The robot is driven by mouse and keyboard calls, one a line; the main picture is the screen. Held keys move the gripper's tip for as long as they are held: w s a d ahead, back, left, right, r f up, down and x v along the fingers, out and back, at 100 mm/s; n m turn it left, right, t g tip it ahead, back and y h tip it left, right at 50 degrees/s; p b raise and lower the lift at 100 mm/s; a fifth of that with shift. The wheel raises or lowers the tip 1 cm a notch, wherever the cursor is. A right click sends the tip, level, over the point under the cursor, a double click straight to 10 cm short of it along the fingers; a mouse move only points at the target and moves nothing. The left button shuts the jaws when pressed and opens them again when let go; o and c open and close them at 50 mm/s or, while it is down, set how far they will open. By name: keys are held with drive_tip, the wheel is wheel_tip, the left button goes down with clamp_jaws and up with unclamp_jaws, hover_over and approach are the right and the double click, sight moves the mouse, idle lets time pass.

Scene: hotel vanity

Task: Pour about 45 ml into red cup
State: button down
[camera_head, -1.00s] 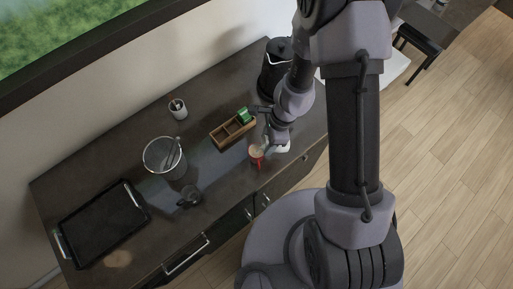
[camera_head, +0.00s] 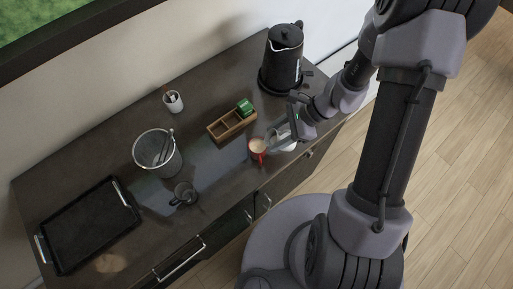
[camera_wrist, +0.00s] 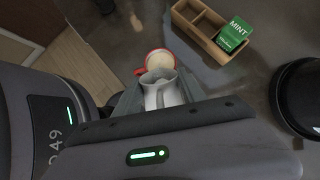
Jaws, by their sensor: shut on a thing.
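The red cup (camera_head: 257,149) stands upright near the front edge of the vanity top, with something pale beige inside; its red rim also shows in the wrist view (camera_wrist: 148,67). My gripper (camera_head: 291,131) is just right of the cup, shut on a small whitish jug (camera_head: 283,143). In the wrist view the jug (camera_wrist: 163,92) sits between the fingers of my gripper (camera_wrist: 160,98), with its open top close to the cup's rim. I cannot tell how far the jug is tilted, nor see any stream.
A wooden box (camera_head: 229,126) with a green mint packet (camera_head: 244,106) stands behind the cup. A black kettle (camera_head: 283,60) stands at the back right. A dark mug (camera_head: 184,194), an ice bucket (camera_head: 157,152), a small white pot (camera_head: 173,101) and a black tray (camera_head: 88,226) are to the left.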

drive_tip(key=d+f+y+b, duration=0.1)
drive_tip(key=d+y+b, duration=0.1)
drive_tip(key=d+f+y+b, duration=0.1)
drive_tip(key=d+y+b, duration=0.1)
drive_tip(key=y+b, duration=0.1)
drive_tip(key=d+f+y+b, duration=0.1)
drive_tip(key=d+y+b, duration=0.1)
drive_tip(key=y, duration=0.1)
drive_tip(key=shift+d+f+b, duration=0.3)
drive_tip(key=shift+d+y+b, duration=0.6)
drive_tip(key=shift+y+b, duration=0.05)
drive_tip(key=shift+y, duration=0.25)
drive_tip(key=shift+d+y, duration=0.3)
drive_tip(key=shift+y, duration=0.1)
drive_tip(key=shift+r, duration=0.15)
idle(0.7)
